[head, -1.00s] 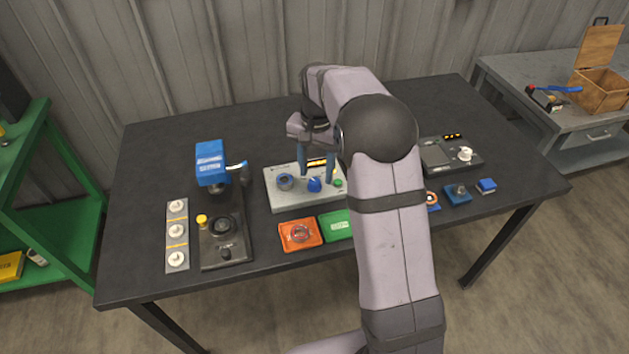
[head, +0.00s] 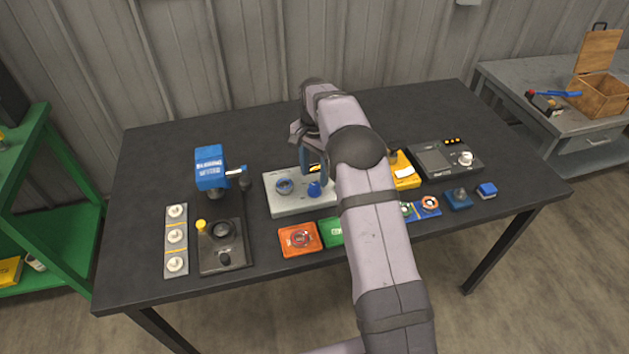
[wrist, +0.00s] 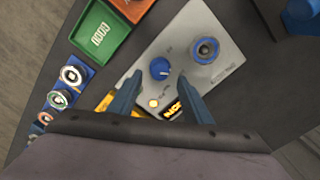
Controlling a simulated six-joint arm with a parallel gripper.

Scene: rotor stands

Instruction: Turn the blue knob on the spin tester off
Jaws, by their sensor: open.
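The spin tester is a pale grey box (head: 290,205) in the middle of the table; its panel also shows in the wrist view (wrist: 215,75). Its blue knob (head: 315,189) stands near the panel's middle and shows in the wrist view (wrist: 160,68). The knob's small labels are too blurred to read. A yellowish light (wrist: 153,102) and a lit display (wrist: 174,108) sit beside it. My gripper (wrist: 160,79) is open and empty over the panel, its fingers to either side of the knob's near edge. Contact with the knob cannot be told. My arm hides the tester's right side in the head view.
A ringed blue socket (wrist: 205,50) is on the same panel. Orange (head: 301,239) and green (head: 332,232) trays lie in front. A black device with a blue head (head: 210,168) stands left. A yellow tray (head: 404,171) and dark console (head: 445,159) are right. The table's back is clear.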

